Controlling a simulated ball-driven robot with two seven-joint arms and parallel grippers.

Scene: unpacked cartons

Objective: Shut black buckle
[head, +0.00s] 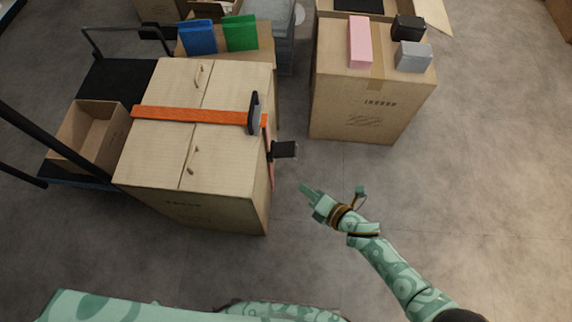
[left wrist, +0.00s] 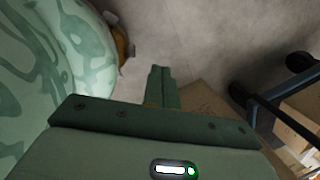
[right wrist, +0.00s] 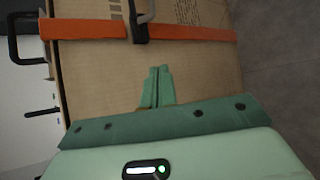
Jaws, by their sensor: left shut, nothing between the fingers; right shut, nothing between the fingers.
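An orange strap (head: 190,115) runs across the top of a large carton (head: 225,85). At its right end, at the carton's edge, a black buckle part (head: 254,112) stands up. A second black part (head: 285,149) juts out from the carton's right side. In the right wrist view the strap (right wrist: 85,28) crosses a carton face, with a black part (right wrist: 138,25) on it. My right gripper (head: 304,187) is shut and empty, apart from the carton, right of and below the buckle; its fingers (right wrist: 158,72) point toward the strap. My left gripper (left wrist: 160,72) is shut and empty.
A carton (head: 360,110) with pink, black and grey boxes stands at the back right. Blue (head: 198,37) and green (head: 240,32) items stand behind the strapped carton. A black-framed cart (head: 110,80) with an open box is at left. The floor at right is clear.

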